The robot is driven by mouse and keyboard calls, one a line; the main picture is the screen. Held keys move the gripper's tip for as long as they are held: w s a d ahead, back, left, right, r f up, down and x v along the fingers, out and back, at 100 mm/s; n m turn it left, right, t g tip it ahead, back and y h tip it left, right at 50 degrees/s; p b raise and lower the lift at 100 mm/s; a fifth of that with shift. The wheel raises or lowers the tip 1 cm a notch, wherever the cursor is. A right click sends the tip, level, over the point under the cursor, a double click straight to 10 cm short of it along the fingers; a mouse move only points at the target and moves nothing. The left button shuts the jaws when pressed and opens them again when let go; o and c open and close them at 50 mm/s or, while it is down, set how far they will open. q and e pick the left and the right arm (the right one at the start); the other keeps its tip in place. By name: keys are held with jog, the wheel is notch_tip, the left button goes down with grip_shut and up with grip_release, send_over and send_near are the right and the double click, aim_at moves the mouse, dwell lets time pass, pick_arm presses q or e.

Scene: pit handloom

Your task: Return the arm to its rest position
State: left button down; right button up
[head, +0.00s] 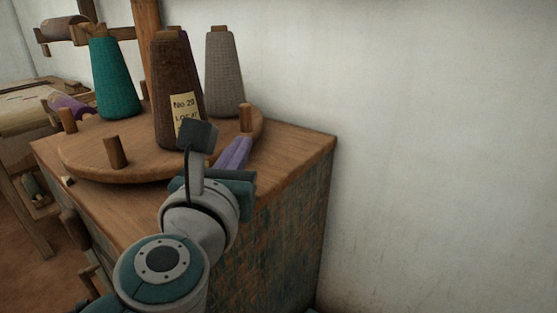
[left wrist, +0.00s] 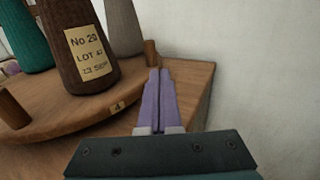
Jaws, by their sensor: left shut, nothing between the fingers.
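My left arm reaches up from the bottom of the head view. Its left gripper (head: 242,140) has purple fingers that are shut with nothing between them. The fingers point over the right front part of the cabinet top, near the round wooden board. In the left wrist view the gripper (left wrist: 160,74) shows its two fingers pressed together, close to a wooden peg (left wrist: 152,52). I cannot tell whether the tips touch it. My right gripper is not in view.
A round board (head: 85,165) on the wooden cabinet (head: 300,148) carries a brown labelled cone (head: 168,75), a teal cone (head: 112,80), a grey cone (head: 224,75) and bare pegs (head: 116,152). A white wall (head: 430,130) stands behind. A loom (head: 25,110) is at left.

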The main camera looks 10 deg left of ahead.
pick_arm(q)
jog(key=s, duration=0.1)
jog(key=d, duration=0.1)
jog(key=s, duration=0.1)
jog(key=shift+s+d+r, duration=0.25)
jog(key=shift+s+r, duration=0.05)
jog(key=s+d+r+m+g+h+p, duration=0.3)
jog(key=s+d+m+h+p, duration=0.15)
jog(key=m, duration=0.65)
jog(key=s+d+r+m+g+h+p, duration=0.25)
jog(key=s+r+m+h+p, duration=0.2)
jog(key=m, duration=0.75)
jog(key=s+a+m+g+y+p, duration=0.8)
jog(key=s+a+m, duration=0.4)
jog(key=s+m, duration=0.4)
notch_tip(320, 180, up, 37)
jog(key=h+p, duration=0.1)
jog(key=p, duration=3.6)
jog(key=shift+s+r+g, duration=0.15)
jog(key=shift+s+g, duration=0.2)
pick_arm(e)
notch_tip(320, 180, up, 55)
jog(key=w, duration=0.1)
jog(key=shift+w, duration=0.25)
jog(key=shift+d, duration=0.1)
